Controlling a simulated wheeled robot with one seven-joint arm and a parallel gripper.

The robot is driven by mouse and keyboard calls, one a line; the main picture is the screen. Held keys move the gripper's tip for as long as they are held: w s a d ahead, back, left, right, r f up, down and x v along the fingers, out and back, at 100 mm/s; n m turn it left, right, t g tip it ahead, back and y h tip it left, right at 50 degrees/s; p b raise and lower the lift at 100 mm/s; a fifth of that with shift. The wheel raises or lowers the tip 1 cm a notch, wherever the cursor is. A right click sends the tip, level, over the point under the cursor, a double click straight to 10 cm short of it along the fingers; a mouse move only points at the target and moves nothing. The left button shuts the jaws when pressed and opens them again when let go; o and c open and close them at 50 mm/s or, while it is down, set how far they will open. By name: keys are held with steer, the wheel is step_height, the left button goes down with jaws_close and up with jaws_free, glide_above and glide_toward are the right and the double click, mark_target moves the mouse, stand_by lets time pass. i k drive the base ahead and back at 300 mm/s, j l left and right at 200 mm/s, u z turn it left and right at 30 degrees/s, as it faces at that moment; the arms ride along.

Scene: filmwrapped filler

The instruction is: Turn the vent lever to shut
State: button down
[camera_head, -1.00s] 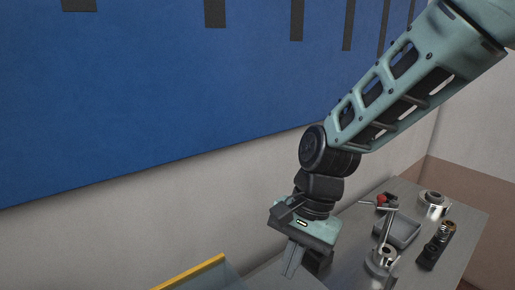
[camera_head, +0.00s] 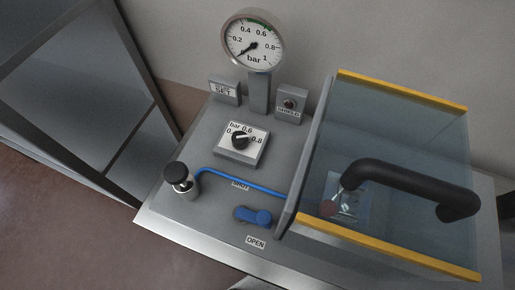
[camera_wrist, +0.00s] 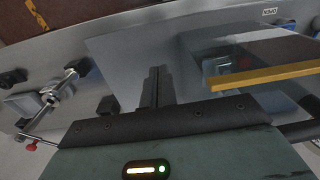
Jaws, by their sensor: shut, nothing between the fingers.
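The blue vent lever (camera_head: 252,215) lies on the grey top of the machine in the head view, roughly sideways in the picture. An OPEN label (camera_head: 256,242) is in front of it. Another label (camera_head: 241,185), probably SHUT, is behind it, partly covered by a blue tube (camera_head: 236,178). My gripper (camera_wrist: 157,75) shows only in the wrist view, its two fingers together and empty.
A clear shield (camera_head: 400,130) with yellow edges and a black handle (camera_head: 410,185) stands right of the lever. A black-capped post (camera_head: 178,177), a dial (camera_head: 241,140) and a gauge (camera_head: 253,42) stand behind and left. Metal fittings (camera_wrist: 60,92) lie left in the wrist view.

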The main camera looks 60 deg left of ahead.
mark_target(264, 218)
steer(key=k+u, duration=0.25)
steer(key=k+j+u, duration=0.15)
steer(key=k+u, duration=0.15)
steer(key=l+u, duration=0.15)
steer(key=u, duration=0.25)
steer(key=i+l+u, duration=0.1)
steer(key=u, duration=0.3)
steer(key=l+u, duration=0.2)
steer(key=u, duration=0.15)
steer(key=i, duration=0.4)
steer(key=k+j+z, duration=0.25)
steer(key=k, duration=0.25)
steer(key=k+j+z, duration=0.25)
steer(key=k, duration=0.25)
steer(key=j, duration=0.1)
